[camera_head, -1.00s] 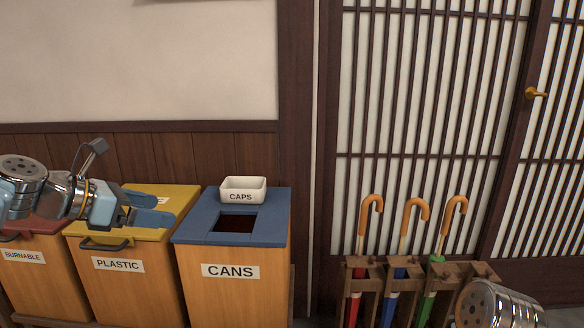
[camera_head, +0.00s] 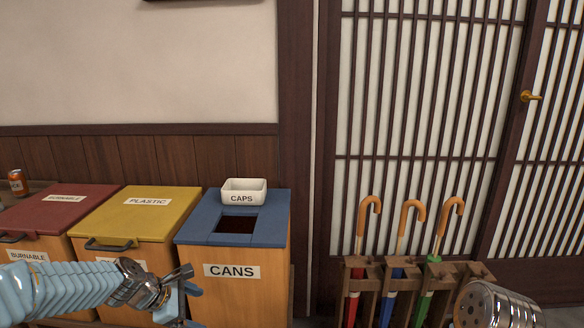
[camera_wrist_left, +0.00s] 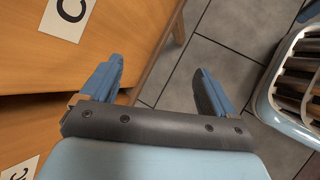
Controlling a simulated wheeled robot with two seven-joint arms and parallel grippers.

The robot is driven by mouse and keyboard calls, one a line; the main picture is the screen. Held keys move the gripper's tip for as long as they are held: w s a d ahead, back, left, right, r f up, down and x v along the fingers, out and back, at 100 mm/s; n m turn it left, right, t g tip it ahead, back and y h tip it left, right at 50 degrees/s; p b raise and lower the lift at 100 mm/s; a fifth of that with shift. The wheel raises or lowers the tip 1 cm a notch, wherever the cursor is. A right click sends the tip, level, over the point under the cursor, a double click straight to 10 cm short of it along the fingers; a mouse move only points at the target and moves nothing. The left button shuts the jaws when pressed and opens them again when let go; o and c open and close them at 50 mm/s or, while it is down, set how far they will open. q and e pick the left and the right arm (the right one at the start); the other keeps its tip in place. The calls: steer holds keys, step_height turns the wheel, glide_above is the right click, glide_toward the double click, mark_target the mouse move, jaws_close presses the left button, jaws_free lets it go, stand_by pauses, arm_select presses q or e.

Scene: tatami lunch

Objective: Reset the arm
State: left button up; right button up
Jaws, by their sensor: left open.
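My left arm comes in from the lower left in the head view. Its gripper (camera_head: 188,294) is low in front of the wooden CANS bin (camera_head: 240,298). In the left wrist view its two blue fingers (camera_wrist_left: 155,88) are spread apart with nothing between them, over grey floor tiles and the bin's edge. Part of my right arm (camera_head: 497,306) shows at the bottom right, but its gripper is out of view.
The red-lidded BURNABLE bin (camera_head: 62,210) and yellow-lidded PLASTIC bin (camera_head: 140,218) stand left of the CANS bin. A white CAPS tray (camera_head: 257,192) sits on its blue lid. An orange can (camera_head: 17,183) is at far left. An umbrella stand (camera_head: 371,284) holds umbrellas on the right.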

arm_select(q)
steer(key=s+d+f+m+g+y+p, duration=0.1)
steer(key=s+d+f+m+g, duration=0.3)
steer(key=f, duration=0.6)
steer(key=s+d+f+m+t+y, duration=0.1)
steer(key=s+d+f+m, duration=0.1)
steer(key=s+f+m, duration=0.6)
steer(key=s+d+f+m+g+p, duration=0.1)
steer(key=s+d+f+m, duration=0.4)
steer(key=s+f, duration=0.4)
steer(key=s+m, duration=0.1)
steer(key=s, duration=0.2)
steer(key=shift+s+d+f+g, duration=0.2)
steer(key=shift+f+g, duration=0.05)
steer(key=shift+g, duration=0.05)
